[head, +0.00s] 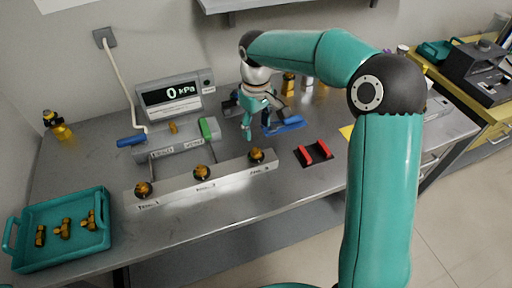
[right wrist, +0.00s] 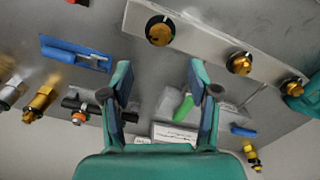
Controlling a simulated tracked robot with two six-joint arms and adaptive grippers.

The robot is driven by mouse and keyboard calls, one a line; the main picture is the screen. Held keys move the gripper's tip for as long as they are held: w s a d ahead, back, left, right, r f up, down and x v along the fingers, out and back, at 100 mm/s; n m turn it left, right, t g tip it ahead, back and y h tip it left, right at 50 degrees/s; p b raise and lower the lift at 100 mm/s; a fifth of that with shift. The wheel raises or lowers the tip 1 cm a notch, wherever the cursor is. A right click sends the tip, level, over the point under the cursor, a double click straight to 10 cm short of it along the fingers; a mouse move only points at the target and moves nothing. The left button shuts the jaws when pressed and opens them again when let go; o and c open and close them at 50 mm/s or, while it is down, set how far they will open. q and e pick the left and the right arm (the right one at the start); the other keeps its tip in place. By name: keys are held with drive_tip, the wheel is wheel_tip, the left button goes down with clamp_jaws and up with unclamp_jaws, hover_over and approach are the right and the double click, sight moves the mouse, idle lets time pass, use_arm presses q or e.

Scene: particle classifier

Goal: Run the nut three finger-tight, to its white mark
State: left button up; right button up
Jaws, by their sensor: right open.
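Nut three (head: 256,155) is the brass fitting at the right end of the long metal bar (head: 228,168), above the rightmost label. In the right wrist view nut three (right wrist: 160,31) sits near the top, with a dark ring around its base. My right gripper (head: 256,132) points down over the bench, behind the bar and apart from nut three. In the right wrist view its two fingers (right wrist: 160,86) are spread with nothing between them. My left gripper is in neither view.
Two more brass nuts (head: 201,172) (head: 144,188) stand along the bar. A display (head: 172,95) reads 0 kPa behind a grey block with a green handle (head: 209,128). A blue holder (head: 285,125) and red blocks (head: 313,152) lie right. A teal tray (head: 70,214) holds brass fittings.

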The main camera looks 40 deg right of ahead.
sight(257, 150)
wheel_tip(257, 150, down, 10)
drive_tip(key=shift+r+p, duration=0.1)
drive_tip(key=shift+p, duration=0.25)
drive_tip(key=c, duration=1.1)
drive_tip(key=shift+d, duration=0.15)
clamp_jaws()
